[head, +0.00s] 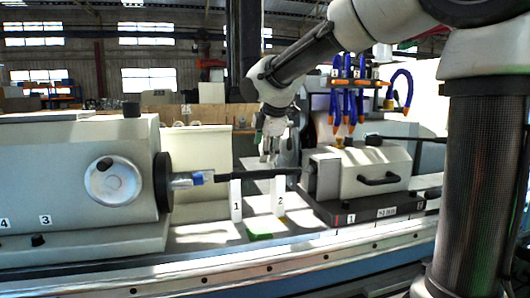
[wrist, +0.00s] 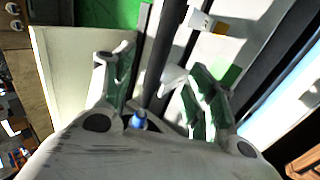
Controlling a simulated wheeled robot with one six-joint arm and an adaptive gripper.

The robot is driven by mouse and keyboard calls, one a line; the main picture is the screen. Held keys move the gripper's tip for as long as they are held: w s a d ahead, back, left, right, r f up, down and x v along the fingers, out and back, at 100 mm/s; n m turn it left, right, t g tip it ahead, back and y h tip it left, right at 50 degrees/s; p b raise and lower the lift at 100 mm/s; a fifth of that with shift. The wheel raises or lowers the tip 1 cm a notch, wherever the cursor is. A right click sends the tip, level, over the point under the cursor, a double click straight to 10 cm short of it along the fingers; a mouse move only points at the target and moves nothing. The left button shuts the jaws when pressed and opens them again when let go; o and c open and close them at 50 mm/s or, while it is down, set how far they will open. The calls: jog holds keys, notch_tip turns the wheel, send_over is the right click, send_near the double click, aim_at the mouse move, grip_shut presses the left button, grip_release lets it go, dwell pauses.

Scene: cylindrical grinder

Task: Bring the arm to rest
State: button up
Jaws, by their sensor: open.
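My arm (head: 300,58) reaches from the right over the grinder, with my gripper (head: 267,157) pointing down. The gripper is open, its two fingers spread and nothing clasped between them; they also show in the wrist view (wrist: 161,72). A dark shaft (head: 218,178) runs level between the left workhead (head: 162,182) and the right tailstock (head: 350,172). In the head view the fingertips appear just above or behind the shaft; contact cannot be told. In the wrist view a dark bar (wrist: 168,48) passes through the gap between the fingers.
White supports marked 1 (head: 236,201) and 2 (head: 280,198) stand below the shaft. Blue coolant hoses (head: 347,85) with orange nozzles hang right of the gripper. A handwheel (head: 113,180) is on the left housing. A pale panel (head: 200,160) stands behind the shaft.

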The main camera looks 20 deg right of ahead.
jog(key=s+d+f+m+g, duration=0.1)
jog(key=s+d+f+m, duration=0.2)
jog(key=s, duration=0.7)
jog(key=s+d+f+m+g, duration=0.1)
jog(key=s+d+f+m, duration=0.2)
jog(key=s+d+m, duration=0.4)
jog(key=s+d+f+m+g, duration=0.1)
jog(key=s+d+f+m, duration=0.2)
jog(key=s+m, duration=0.5)
jog(key=shift+s+d, duration=0.9)
jog(key=shift+s, duration=2.75)
